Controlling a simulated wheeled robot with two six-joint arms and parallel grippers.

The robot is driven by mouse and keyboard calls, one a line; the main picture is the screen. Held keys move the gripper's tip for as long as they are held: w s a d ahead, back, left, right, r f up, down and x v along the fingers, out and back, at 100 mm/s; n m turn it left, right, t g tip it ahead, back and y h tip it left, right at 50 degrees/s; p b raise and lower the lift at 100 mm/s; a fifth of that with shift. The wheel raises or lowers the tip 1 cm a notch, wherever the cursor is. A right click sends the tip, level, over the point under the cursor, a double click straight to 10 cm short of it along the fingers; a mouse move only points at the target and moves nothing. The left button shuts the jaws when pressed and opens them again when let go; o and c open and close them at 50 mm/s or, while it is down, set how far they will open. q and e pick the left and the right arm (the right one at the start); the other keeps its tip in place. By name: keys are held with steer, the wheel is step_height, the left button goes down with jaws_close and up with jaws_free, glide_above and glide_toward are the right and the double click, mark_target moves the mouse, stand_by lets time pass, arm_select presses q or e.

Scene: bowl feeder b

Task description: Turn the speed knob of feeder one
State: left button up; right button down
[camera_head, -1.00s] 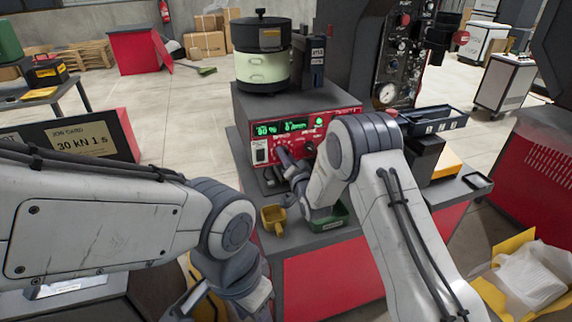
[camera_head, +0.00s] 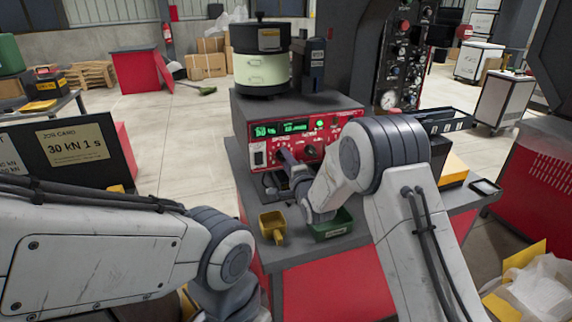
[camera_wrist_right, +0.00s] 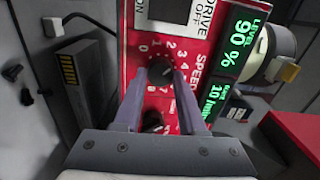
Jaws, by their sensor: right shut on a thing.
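Feeder one's red control panel (camera_head: 300,132) faces me below the round bowl feeder (camera_head: 262,68). The black speed knob (camera_wrist_right: 160,70) sits beside the SPEED lettering within a numbered dial. My right gripper (camera_head: 283,156) is at the left part of the panel. The right wrist view shows its two fingers (camera_wrist_right: 158,78) shut on the speed knob, one on each side. A second dark knob (camera_wrist_right: 153,118) shows between the fingers, nearer the palm. The green level display (camera_wrist_right: 246,47) reads 90 % in the wrist view. My left arm comes in at lower left, its fingers out of sight.
A yellow scoop (camera_head: 273,226) and a green bin (camera_head: 331,226) stand on the bench in front of the feeder, close under my right forearm. A dark sign board (camera_head: 72,152) stands at left. A blue-grey tray (camera_head: 446,120) is at right.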

steer(key=shift+d+m, duration=0.1)
steer(key=shift+m, duration=0.3)
steer(key=shift+c, duration=2.4)
jaws_free()
steer(key=b+v, duration=0.2)
steer(key=v, duration=0.8)
steer(key=shift+s, duration=0.2)
steer(key=shift+r, duration=0.1)
